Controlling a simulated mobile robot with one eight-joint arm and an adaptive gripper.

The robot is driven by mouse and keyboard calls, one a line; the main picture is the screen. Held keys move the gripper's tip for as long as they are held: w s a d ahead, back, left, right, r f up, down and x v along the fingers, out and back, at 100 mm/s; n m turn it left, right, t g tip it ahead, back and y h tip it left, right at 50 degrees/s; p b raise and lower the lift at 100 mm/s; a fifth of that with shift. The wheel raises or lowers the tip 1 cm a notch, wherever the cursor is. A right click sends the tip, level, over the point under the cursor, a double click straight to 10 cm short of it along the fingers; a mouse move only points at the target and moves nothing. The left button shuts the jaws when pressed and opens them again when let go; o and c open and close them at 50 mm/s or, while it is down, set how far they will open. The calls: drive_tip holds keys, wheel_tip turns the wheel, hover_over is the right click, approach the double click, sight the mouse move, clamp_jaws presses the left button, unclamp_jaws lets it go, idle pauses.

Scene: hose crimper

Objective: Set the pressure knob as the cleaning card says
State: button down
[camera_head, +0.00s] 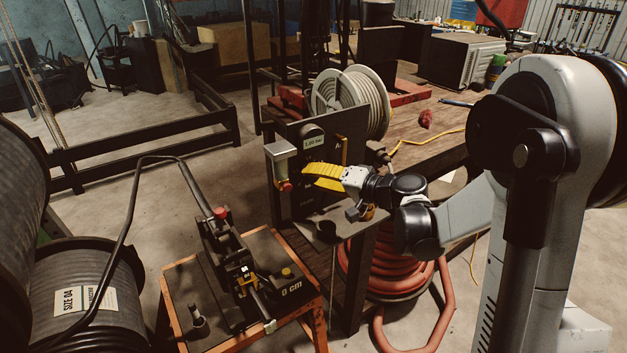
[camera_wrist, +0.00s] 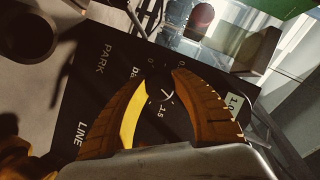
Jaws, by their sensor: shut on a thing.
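The dark control panel (camera_head: 347,133) stands upright at the table's end in the head view. Its lit display (camera_head: 313,142) reads about 1.05 bar. My gripper (camera_head: 306,177), with yellow fingers, reaches the panel from the right, just below the display. In the wrist view my gripper (camera_wrist: 161,78) is shut on the dark pressure knob (camera_wrist: 158,84), one finger on each side. A white pointer shows on the knob, near the 1.5 mark of its scale. The fingers hide part of the scale. I cannot make out a cleaning card.
A silver and glass unit with a red part (camera_head: 284,186) is close left of my fingers. PARK (camera_wrist: 103,55) and LINE (camera_wrist: 80,135) labels mark the panel. An orange-framed cart (camera_head: 178,290) with a crimper stands in front. A hose reel (camera_head: 352,98) is behind.

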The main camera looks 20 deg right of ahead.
drive_tip(key=shift+m, duration=0.5)
drive_tip(key=shift+y+b, duration=0.3)
drive_tip(key=shift+y, duration=0.1)
drive_tip(key=c, duration=1)
unclamp_jaws()
drive_tip(key=v, duration=1.2)
drive_tip(key=shift+s, duration=0.1)
drive_tip(key=shift+a, duration=0.15)
